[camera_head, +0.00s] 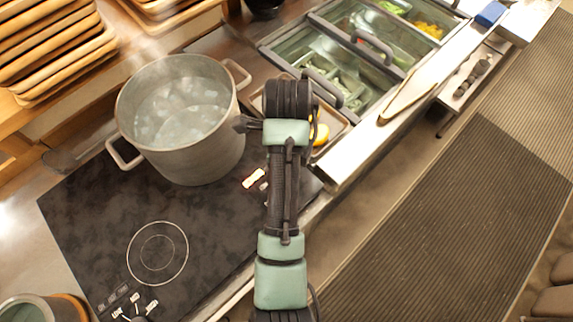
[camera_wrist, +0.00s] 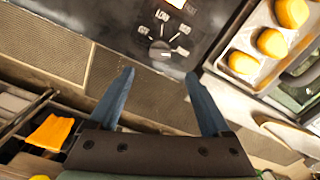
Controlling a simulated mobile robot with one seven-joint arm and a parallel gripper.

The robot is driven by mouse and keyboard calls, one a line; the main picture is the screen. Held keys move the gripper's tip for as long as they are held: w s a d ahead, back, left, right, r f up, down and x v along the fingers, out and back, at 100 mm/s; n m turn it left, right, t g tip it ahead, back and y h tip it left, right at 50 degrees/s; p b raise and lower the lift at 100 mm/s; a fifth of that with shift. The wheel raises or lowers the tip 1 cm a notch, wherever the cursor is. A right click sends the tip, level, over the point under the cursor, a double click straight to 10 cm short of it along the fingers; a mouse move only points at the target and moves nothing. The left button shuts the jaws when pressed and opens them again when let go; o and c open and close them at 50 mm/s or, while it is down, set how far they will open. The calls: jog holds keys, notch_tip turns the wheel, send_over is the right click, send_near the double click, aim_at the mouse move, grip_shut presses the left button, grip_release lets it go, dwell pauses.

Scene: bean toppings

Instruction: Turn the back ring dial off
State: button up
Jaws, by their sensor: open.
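A dark round dial (camera_wrist: 159,50) shows in the wrist view on the black cooktop panel, with white labels around it, among them LOW. A small pale mark is on its face; I cannot tell surely which label it points at. My gripper (camera_wrist: 159,73) is open, its two blue fingers apart on either side just below the dial, with nothing between them. In the head view my arm hides this dial and the gripper. A lit orange-white indicator (camera_head: 254,178) shows on the cooktop (camera_head: 85,205) beside my arm; a lit patch also shows above the dial in the wrist view.
A large pot (camera_head: 185,120) of bubbling water stands at the back of the cooktop. A front ring (camera_head: 157,252) is bare, with another dial (camera_head: 140,318) near it. A tray (camera_wrist: 247,75) of yellow round pieces lies right of the dial. Food bins (camera_head: 350,62) stand beyond.

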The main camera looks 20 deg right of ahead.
notch_tip(320, 180, down, 10)
jog(key=shift+r+p, duration=0.1)
jog(key=shift+p, duration=0.4)
jog(key=shift+c, duration=0.3)
grip_shut()
